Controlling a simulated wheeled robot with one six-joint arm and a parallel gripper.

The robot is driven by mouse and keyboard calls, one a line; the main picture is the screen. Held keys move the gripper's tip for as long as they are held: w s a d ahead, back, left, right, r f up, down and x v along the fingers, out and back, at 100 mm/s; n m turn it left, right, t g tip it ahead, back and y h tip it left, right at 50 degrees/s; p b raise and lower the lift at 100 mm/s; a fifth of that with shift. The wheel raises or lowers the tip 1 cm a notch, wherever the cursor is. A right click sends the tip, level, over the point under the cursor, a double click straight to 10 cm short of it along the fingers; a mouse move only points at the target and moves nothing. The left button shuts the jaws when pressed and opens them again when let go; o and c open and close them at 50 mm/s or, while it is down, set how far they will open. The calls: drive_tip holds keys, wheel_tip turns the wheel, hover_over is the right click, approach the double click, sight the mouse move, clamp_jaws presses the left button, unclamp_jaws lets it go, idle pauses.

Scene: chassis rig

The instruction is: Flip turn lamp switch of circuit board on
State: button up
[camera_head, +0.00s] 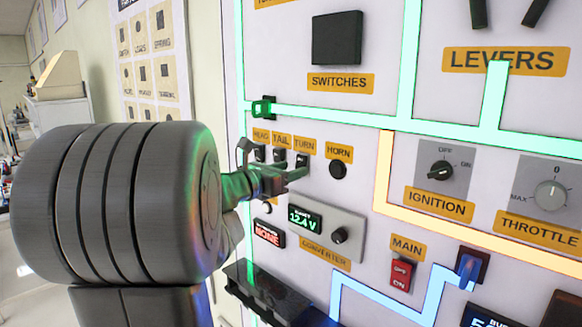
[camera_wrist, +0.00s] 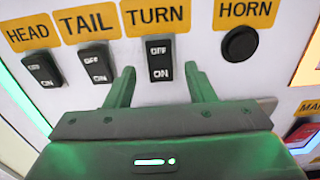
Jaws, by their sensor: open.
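The turn lamp switch (camera_wrist: 160,52) is a black rocker under the yellow TURN label (camera_wrist: 156,16), with OFF printed at its top and ON at its bottom. Which end is pressed in is hard to tell. My gripper (camera_wrist: 160,72) is open and empty, its two fingers pointing at the panel. The fingertips stand just below and either side of the turn switch; contact cannot be told. In the head view my gripper (camera_head: 287,172) is at the switch row, and the turn switch (camera_head: 302,160) shows partly behind it.
The tail switch (camera_wrist: 95,63) and head switch (camera_wrist: 42,69) are to the left. The round black horn button (camera_wrist: 240,43) is to the right. Below the row, the converter box (camera_head: 325,232) juts from the circuit board (camera_head: 365,180). The red main switch (camera_head: 401,274) is lower right.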

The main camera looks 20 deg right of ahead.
drive_tip(key=shift+x, duration=0.9)
drive_tip(key=shift+c, duration=0.2)
drive_tip(key=c, duration=1)
drive_tip(key=shift+o, duration=0.2)
drive_tip(key=f+b, duration=0.1)
drive_tip(key=b, duration=0.2)
drive_tip(key=shift+t+h+b, duration=0.3)
drive_tip(key=shift+h+b, duration=0.05)
drive_tip(key=shift+h, duration=0.05)
drive_tip(key=h+b, duration=0.2)
drive_tip(key=b, duration=0.6)
drive_tip(key=shift+f, duration=0.2)
drive_tip(key=shift+r+t+h+b, duration=0.15)
drive_tip(key=shift+t+h+b, duration=0.25)
drive_tip(key=shift+b, duration=0.7)
drive_tip(key=o, duration=1)
